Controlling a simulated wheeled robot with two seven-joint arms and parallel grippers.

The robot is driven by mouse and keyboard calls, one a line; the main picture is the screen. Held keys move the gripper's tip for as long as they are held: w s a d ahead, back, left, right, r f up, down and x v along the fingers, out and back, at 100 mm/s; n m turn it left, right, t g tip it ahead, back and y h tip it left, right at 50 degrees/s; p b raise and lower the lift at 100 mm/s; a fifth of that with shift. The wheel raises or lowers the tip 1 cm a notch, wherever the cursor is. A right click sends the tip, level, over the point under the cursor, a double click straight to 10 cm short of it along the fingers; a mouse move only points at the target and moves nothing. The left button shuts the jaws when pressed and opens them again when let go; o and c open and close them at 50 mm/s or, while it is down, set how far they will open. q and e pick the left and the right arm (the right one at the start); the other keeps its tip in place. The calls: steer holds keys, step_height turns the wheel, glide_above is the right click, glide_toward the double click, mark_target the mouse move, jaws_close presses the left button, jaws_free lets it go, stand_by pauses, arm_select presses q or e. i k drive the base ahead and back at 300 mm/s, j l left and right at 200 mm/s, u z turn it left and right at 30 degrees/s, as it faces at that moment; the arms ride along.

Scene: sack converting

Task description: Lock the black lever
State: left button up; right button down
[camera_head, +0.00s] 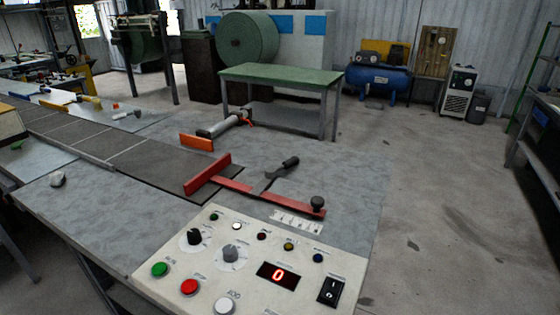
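A black lever (283,170) stands up at a slant from the grey table, just behind the red bar of a guide. Its thick grip end points up and to the right, and its thin lower end goes down toward the bar. I cannot tell exactly how it joins the bar. The red guide (235,183) has a crosspiece at its left end by the dark belt. A round black knob (317,201) sits at the bar's right end. Neither of my grippers is in view.
A control panel (250,262) with buttons, dials and a red "0" display is in front. A dark conveyor belt (160,165) runs to the left, with an orange block (196,142) and a grey cylinder (218,127) behind. The grey tabletop (345,180) right of the lever is clear.

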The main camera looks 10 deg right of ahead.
mark_target(271, 173)
steer(key=l+u, duration=0.25)
steer(key=l, duration=0.2)
steer(key=l+u, duration=0.25)
steer(key=l, duration=0.25)
steer(key=k+l+u, duration=0.25)
steer(key=l, duration=0.2)
steer(key=l+u, duration=0.25)
steer(key=l, duration=0.2)
steer(key=k+l+u, duration=0.25)
steer(key=l, duration=0.15)
steer(key=i+l+u, duration=0.2)
steer(key=l+u, duration=0.15)
steer(key=l, duration=0.25)
steer(key=i+l+u, duration=0.1)
steer(key=l+u, duration=0.25)
steer(key=l, duration=0.3)
steer(key=l+u, duration=0.35)
steer(key=l, duration=0.3)
steer(key=i+l, duration=0.05)
